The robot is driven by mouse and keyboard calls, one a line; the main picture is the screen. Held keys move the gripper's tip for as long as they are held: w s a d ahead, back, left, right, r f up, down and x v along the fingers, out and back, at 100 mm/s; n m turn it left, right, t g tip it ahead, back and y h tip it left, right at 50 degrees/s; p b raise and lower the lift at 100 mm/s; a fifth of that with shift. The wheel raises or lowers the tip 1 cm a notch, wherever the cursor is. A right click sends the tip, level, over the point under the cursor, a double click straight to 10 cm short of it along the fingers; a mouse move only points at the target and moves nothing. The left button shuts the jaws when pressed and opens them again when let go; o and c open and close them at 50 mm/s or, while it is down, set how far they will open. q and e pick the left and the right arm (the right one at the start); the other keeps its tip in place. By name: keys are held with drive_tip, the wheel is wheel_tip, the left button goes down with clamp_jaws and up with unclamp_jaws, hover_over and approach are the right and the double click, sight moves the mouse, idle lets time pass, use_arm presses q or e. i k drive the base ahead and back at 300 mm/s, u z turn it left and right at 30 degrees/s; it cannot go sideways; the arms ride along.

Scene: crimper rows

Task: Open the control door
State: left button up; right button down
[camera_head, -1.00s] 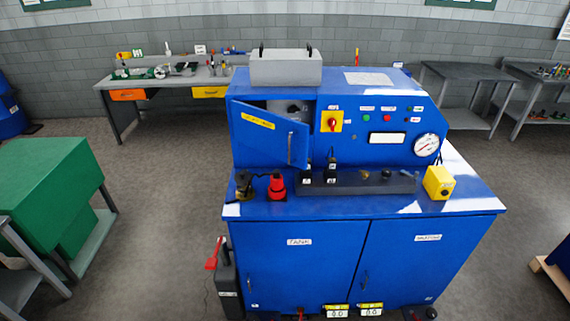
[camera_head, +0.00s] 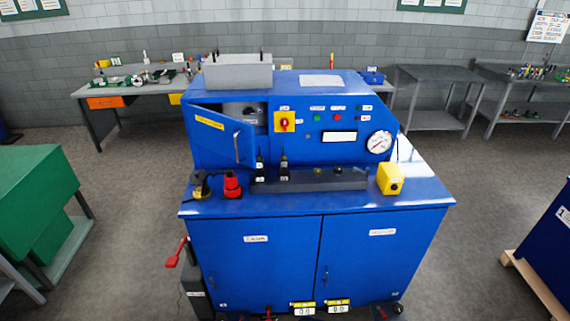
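The control door (camera_head: 224,138) is a small blue door with a yellow label and a grey vertical handle (camera_head: 237,147). It is on the upper left front of the blue machine. It stands ajar, hinged at its left, with its right edge swung outward. A dark opening with a grey part inside shows behind and above it.
The blue cabinet top (camera_head: 420,196) juts out below the door. On it stand a red-topped part (camera_head: 232,186), black upright parts and a yellow box (camera_head: 390,179). A green bin (camera_head: 40,195) stands left, a blue crate (camera_head: 550,240) right.

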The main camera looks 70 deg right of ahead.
sight(215, 136)
drive_tip(key=k, duration=0.4)
drive_tip(key=z, duration=0.75)
